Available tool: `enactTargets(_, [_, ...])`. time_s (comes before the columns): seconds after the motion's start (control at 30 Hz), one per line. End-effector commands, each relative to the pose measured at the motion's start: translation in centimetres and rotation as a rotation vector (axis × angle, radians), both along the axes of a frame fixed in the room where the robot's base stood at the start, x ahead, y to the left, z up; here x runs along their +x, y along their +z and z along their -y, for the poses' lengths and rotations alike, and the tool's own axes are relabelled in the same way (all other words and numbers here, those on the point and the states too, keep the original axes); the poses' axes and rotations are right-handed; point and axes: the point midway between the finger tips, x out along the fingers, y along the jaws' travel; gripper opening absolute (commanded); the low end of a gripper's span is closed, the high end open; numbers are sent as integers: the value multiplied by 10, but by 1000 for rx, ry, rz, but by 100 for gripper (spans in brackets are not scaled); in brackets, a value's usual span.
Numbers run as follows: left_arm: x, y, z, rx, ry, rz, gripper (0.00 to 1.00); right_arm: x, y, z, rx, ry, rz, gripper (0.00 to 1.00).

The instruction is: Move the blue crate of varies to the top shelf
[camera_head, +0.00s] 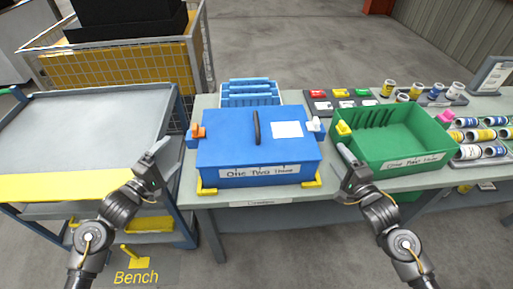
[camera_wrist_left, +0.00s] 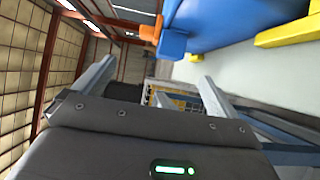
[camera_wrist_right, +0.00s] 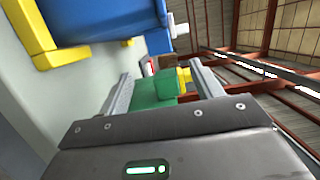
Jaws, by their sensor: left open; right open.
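The blue crate (camera_head: 258,155) is closed with a blue lid and black handle, and sits on the bench between yellow corner pieces. Its front label reads "One Two" and a third word. It has an orange latch (camera_head: 198,132) on the left and a white one (camera_head: 316,125) on the right. My left gripper (camera_head: 158,158) is open and empty, left of the crate and apart from it. My right gripper (camera_head: 350,163) is open and empty, just right of the crate's front corner. The crate also shows in the left wrist view (camera_wrist_left: 225,20) and the right wrist view (camera_wrist_right: 100,20).
A green open bin (camera_head: 395,135) stands right of the crate on the bench (camera_head: 245,215). A grey cart (camera_head: 90,125) with a yellow front edge stands at left. A blue rack (camera_head: 250,92) is behind the crate. Coloured blocks and several cans sit at the back right.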

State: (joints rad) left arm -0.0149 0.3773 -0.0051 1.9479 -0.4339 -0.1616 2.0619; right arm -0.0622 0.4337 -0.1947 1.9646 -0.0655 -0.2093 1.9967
Motion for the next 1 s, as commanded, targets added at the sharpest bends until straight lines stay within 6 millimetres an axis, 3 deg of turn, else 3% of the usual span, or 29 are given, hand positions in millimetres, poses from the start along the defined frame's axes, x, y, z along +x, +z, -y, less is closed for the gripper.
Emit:
enactTargets(0.5, [73,1,40,-2,-5,0,97,77,1,-22,0,-5,1,65])
enactTargets(0.7, [87,1,47,0,-4,1,97,92,0,-27,0,-5,0,65])
enactTargets(1.0, [90,0,49,0,-5,0,97,94,0,-28,0,-4,0,65])
